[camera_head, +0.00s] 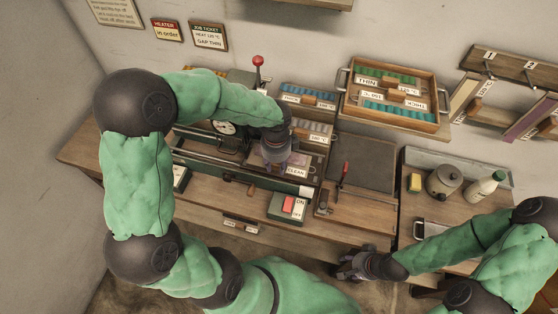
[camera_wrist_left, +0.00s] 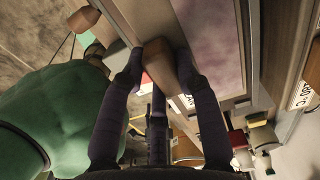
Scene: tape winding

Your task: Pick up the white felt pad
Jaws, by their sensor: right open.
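My left gripper (camera_head: 274,160) points down over the bench beside a white CLEAN label (camera_head: 297,171). In the left wrist view its two fingers (camera_wrist_left: 158,72) stand on either side of a tan wooden block (camera_wrist_left: 157,55). I cannot tell whether they press on it. I cannot make out a white felt pad for certain in either view; the gripper and arm hide part of the bench there. My right gripper (camera_head: 352,265) is open and empty, low in front of the bench's front edge.
A machine with a red-knobbed lever (camera_head: 258,62) stands behind my left arm. A red switch box (camera_head: 288,206) is near the front edge. A dark flat plate (camera_head: 362,165) lies to the right. A wooden tray (camera_head: 437,100) is behind; a pot (camera_head: 443,181) and white bottle (camera_head: 482,189) are at right.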

